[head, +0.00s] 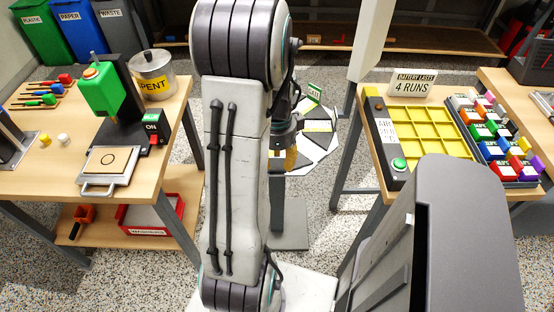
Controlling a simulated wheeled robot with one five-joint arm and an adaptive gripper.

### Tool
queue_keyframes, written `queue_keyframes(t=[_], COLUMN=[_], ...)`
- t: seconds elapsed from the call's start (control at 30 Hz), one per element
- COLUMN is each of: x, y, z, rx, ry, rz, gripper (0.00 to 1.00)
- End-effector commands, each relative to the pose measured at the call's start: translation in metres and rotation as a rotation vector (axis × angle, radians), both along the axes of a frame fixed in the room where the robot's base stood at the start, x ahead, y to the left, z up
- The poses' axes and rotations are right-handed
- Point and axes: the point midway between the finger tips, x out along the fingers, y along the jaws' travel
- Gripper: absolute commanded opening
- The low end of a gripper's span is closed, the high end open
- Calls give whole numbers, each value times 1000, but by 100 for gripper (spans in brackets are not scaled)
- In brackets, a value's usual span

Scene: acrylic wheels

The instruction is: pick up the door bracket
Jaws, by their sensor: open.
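I cannot pick out a door bracket with certainty in the head view. My arm fills the middle of the picture and hides what is behind it.
The left table (178,110) carries a green press (104,90), a "SPENT" pot (152,75) and screwdrivers. The right table (368,120) holds a yellow compartment tray (425,135) and coloured blocks. A white-and-black disc (318,135) lies behind my gripper.

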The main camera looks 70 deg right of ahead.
Motion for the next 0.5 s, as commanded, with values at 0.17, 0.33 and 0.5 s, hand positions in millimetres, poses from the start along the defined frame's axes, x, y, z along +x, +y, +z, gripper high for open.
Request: queue_keyframes(t=[0.17,0.33,0.5], x=[0,0,0], y=[0,0,0], z=[0,0,0], rx=[0,0,0], ry=[0,0,0], rz=[0,0,0], gripper=[27,12,0])
